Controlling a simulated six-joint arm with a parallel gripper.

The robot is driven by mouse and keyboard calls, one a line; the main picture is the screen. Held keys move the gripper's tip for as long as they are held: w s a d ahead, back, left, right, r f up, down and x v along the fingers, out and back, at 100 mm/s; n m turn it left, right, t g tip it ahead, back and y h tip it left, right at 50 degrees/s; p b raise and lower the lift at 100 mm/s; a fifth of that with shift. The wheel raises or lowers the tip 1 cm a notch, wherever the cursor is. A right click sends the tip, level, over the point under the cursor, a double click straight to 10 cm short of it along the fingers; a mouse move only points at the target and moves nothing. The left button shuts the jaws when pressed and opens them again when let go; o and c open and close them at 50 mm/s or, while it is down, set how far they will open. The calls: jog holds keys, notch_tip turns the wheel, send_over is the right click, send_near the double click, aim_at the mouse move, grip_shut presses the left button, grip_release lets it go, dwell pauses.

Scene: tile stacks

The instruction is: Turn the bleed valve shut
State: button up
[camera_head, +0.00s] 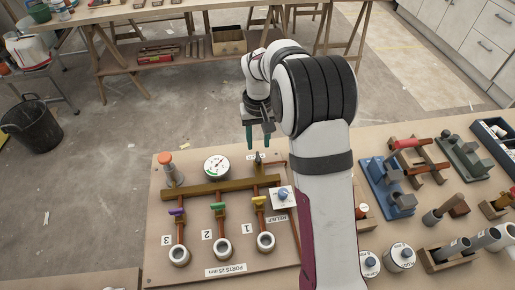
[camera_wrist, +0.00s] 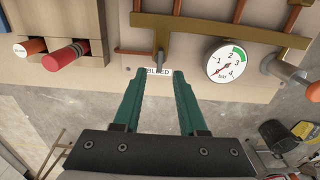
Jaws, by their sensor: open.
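The bleed valve (camera_head: 259,161) stands at the far edge of the board, at the end of the brass manifold pipe. In the wrist view the bleed valve (camera_wrist: 160,48) shows as a small grey stem and handle above a white label reading BLEED (camera_wrist: 158,72). My gripper (camera_head: 258,138) hangs over the far edge of the board, close to the valve, with its two teal fingers apart. In the wrist view my gripper (camera_wrist: 165,76) is open and empty, its fingertips beside the label and just short of the valve. I cannot tell whether they touch anything.
A pressure gauge (camera_head: 216,167) and an orange-capped post (camera_head: 170,169) stand left of the valve. Yellow (camera_head: 259,200), green (camera_head: 219,208) and purple (camera_head: 177,212) port handles and a blue relief knob (camera_head: 283,193) are nearer. Tool racks fill the right.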

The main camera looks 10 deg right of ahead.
aim_at(258, 156)
notch_tip(258, 156, down, 6)
jog(key=shift+r, duration=0.15)
grip_shut()
dwell(0.3)
